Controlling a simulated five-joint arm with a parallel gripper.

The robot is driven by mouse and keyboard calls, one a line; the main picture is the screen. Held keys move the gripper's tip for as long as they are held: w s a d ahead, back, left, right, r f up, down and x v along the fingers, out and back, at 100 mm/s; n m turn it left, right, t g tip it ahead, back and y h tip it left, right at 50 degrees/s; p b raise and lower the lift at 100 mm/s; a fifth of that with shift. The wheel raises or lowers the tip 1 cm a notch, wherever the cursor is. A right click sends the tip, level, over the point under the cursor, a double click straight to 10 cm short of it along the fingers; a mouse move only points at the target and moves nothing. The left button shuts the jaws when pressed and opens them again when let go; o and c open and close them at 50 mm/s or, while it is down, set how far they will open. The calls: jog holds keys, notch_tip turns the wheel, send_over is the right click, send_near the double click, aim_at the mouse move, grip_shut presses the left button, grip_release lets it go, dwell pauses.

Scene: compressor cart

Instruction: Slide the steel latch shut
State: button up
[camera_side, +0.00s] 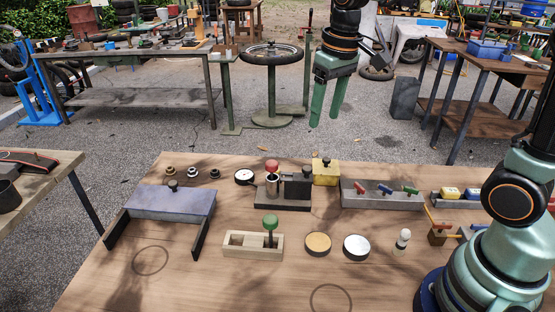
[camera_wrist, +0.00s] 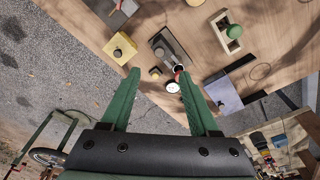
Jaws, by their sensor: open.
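I cannot tell for sure which part is the steel latch. A grey metal plate (camera_side: 165,203) with a dark knob lies at the table's left, beside black rails; it also shows in the wrist view (camera_wrist: 224,97). A dark block (camera_side: 284,203) bears a steel cylinder (camera_side: 272,187) and a red knob (camera_side: 271,166). A slotted wooden block (camera_side: 236,248) holds an upright green-knobbed lever (camera_side: 270,226). My gripper (camera_side: 327,115) is open and empty, high above the table's far side. Its spread fingers (camera_wrist: 160,75) touch nothing.
A yellow box (camera_side: 326,176) and a grey block with coloured levers (camera_side: 380,198) stand right of the dark block. A white-faced gauge (camera_side: 244,177) lies to its left. Two round discs (camera_side: 318,243) and a small peg (camera_side: 402,240) stand in front. The table's front is mostly clear.

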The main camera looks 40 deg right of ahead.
aim_at(307, 168)
jog(key=shift+g, duration=0.8)
jog(key=w+f, duration=0.1)
jog(key=f, duration=0.4)
jog(key=w+f, duration=0.1)
jog(key=f, duration=0.4)
jog(key=w+f, duration=0.2)
jog(key=f, duration=0.3)
jog(key=shift+r, duration=0.1)
grip_shut()
dwell(0.4)
